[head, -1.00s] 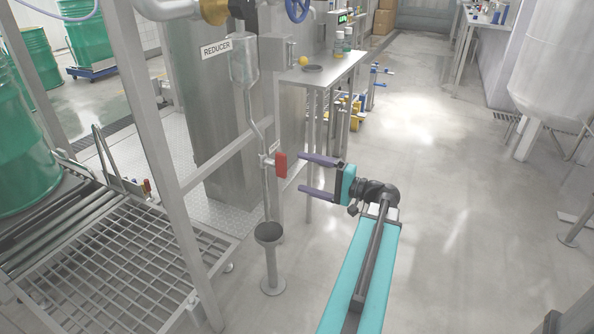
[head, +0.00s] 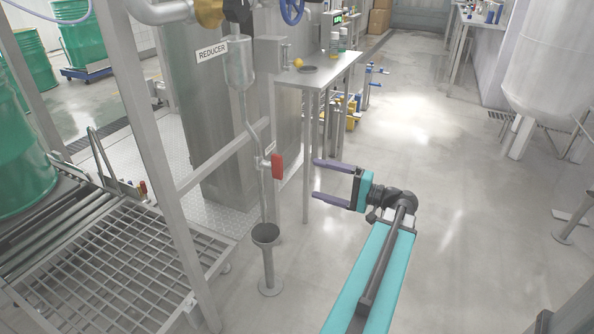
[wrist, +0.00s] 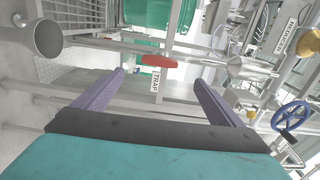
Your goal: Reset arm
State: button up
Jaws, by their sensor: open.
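My gripper (head: 316,178) is open and empty in the head view, its two purple fingers pointing left. It is apart from the red valve handle (head: 277,166), which sits to the left of the fingertips on a thin vertical pipe. In the wrist view the spread fingers of my gripper (wrist: 160,82) frame empty space. Beyond them the red handle (wrist: 159,61) shows with a tag reading TRAP (wrist: 155,80).
A funnel-topped drain stand (head: 266,236) stands below the pipe. A steel side table (head: 325,72) is behind my gripper. A grated roller platform (head: 110,250) and green drum (head: 22,150) are at left. The floor to the right (head: 450,150) is clear.

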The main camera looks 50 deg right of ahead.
jog(key=w+a+f+n+g+y+p, duration=0.1)
jog(key=w+a+f+g+y+p, duration=0.3)
jog(key=w+a+f, duration=0.9)
jog(key=a+f+n+g+p, duration=0.1)
jog(key=a+f+g+p, duration=0.15)
jog(key=a, duration=0.35)
jog(key=s+a+f+n+g+p, duration=0.1)
jog(key=a+f+g, duration=0.25)
jog(key=a, duration=0.25)
jog(key=a+f+n+g+p, duration=0.1)
jog(key=a+f+g, duration=0.15)
jog(key=a, duration=0.35)
jog(key=s+a+f+n+g+h+p, duration=0.2)
jog(key=s+a+f+n+g+p, duration=0.45)
jog(key=a, duration=0.75)
jog(key=s+a+f+n+g+h+p, duration=0.1)
jog(key=s+a+f+n+g+h, duration=0.1)
jog(key=s, duration=0.5)
jog(key=s+a+f+n+g+h+p, duration=0.1)
jog(key=s+a+f+n+h+p, duration=0.1)
jog(key=s, duration=0.5)
jog(key=shift+s+a+f+g+h+p, duration=0.2)
jog(key=shift+f+g+h+p, duration=0.15)
jog(key=shift+f+h, duration=0.65)
jog(key=shift+r+n, duration=0.25)
jog(key=shift+r, duration=0.05)
jog(key=shift+c, duration=0.2)
